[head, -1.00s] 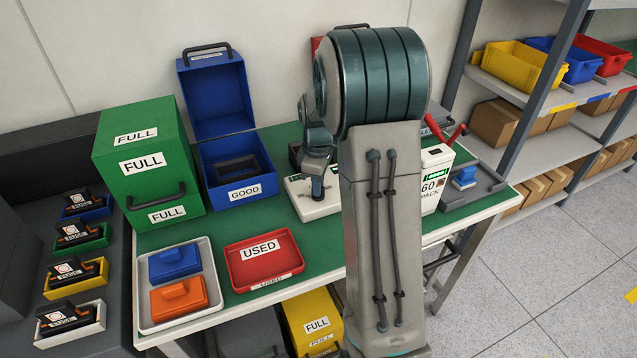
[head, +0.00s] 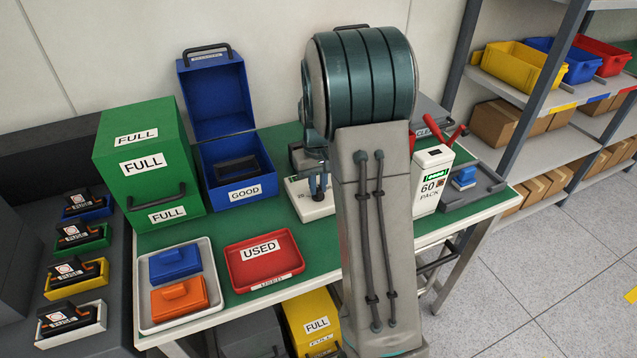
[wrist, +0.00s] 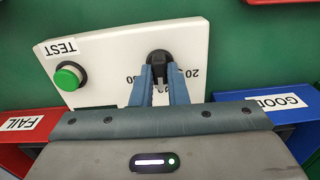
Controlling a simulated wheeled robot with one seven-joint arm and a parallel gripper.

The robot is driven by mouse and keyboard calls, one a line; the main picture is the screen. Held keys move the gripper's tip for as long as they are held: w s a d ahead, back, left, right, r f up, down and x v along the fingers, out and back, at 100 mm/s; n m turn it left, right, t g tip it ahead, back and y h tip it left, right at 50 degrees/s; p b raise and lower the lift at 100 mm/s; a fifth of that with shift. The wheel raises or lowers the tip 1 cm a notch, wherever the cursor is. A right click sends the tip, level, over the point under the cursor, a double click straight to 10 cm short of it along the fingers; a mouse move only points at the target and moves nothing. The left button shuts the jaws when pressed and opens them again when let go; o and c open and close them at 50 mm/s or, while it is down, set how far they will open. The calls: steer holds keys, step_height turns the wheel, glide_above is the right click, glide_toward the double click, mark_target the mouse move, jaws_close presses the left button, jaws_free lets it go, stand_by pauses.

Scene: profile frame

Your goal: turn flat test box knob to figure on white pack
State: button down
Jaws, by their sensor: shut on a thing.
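The flat white test box (head: 313,207) stands on the green bench top behind the red USED tray. In the wrist view the test box (wrist: 110,55) shows upside down, with a green button, a TEST label and a black knob (wrist: 160,60). My gripper (wrist: 162,72) is shut on the knob, one blue finger on each side. A 20 shows right of the knob and a partly covered figure left; other marks and the pointer are hidden by the fingers. The white pack (head: 433,178) reads 60 PACK. My gripper also shows in the head view (head: 318,192).
The blue GOOD box (head: 238,190) is open, left of the test box. The red USED tray (head: 238,269) is in front. A red FAIL bin edge (wrist: 20,122) shows in the wrist view. A green FULL case (head: 150,165) stands at the left.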

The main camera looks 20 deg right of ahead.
mark_target(318, 188)
steer(key=m+p, duration=0.1)
steer(key=m, duration=0.5)
steer(key=shift+m, duration=0.3)
steer(key=m+p, duration=0.1)
steer(key=m, duration=0.3)
steer(key=shift+m, duration=0.4)
steer(key=c, duration=1.4)
jaws_free()
steer(key=shift+c, duration=0.2)
step_height(318, 188, up, 14)
steer(key=shift+f, duration=0.15)
